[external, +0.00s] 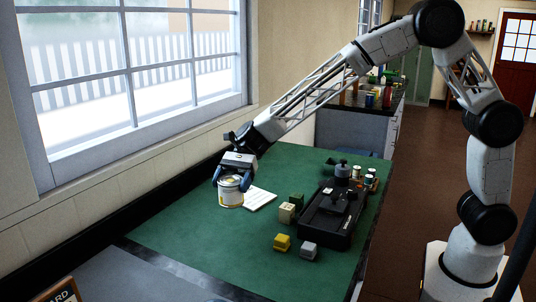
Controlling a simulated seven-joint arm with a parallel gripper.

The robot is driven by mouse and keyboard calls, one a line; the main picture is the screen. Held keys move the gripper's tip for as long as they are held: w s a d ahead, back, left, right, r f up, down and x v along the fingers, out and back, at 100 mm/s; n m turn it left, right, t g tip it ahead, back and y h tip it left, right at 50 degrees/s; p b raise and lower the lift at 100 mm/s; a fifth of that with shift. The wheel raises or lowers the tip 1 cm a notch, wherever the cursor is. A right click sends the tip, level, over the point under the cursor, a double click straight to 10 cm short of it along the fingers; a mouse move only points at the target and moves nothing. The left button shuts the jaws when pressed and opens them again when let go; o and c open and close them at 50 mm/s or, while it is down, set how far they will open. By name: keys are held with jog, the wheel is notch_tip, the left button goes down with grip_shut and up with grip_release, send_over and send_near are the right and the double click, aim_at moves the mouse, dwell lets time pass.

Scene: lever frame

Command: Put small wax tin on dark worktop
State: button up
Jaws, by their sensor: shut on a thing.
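My gripper (230,178) points down over the left part of the green mat. It is shut on a small white and yellow tin (230,194), which looks upright between the fingers. I cannot tell whether the tin's bottom touches the mat or hangs just above it. The dark worktop (180,272) shows as a strip along the near edge of the green mat (190,245), and a dark band also runs along the wall side.
A white paper (258,198) lies just right of the tin. A black tray-like device (332,218) stands further right. Yellow (282,242), grey (308,250), cream (287,212) and green (297,199) blocks sit nearby. Small jars (370,180) stand behind. The mat's near left is clear.

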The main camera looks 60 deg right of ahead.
jog(key=s+a+f+n+g, duration=0.1)
jog(key=s+a+f, duration=0.1)
jog(key=s+a, duration=0.2)
jog(key=s+a+f+n+g, duration=0.1)
jog(key=s+a, duration=0.3)
jog(key=a, duration=0.6)
jog(key=s+a+f+n+g+h, duration=0.1)
jog(key=s+a+f+g, duration=0.1)
jog(key=a, duration=0.5)
jog(key=shift+s+f+n, duration=0.4)
jog(key=shift+s+f, duration=0.25)
jog(key=shift+s, duration=0.3)
jog(key=shift+a, duration=0.1)
jog(key=w+a+f, duration=0.1)
jog(key=w+a, duration=1)
jog(key=shift+w+f, duration=0.2)
jog(key=shift+w, duration=0.05)
jog(key=shift+f, duration=1.8)
jog(key=shift+f, duration=0.1)
jog(key=o, duration=1.1)
jog(key=shift+c, duration=0.2)
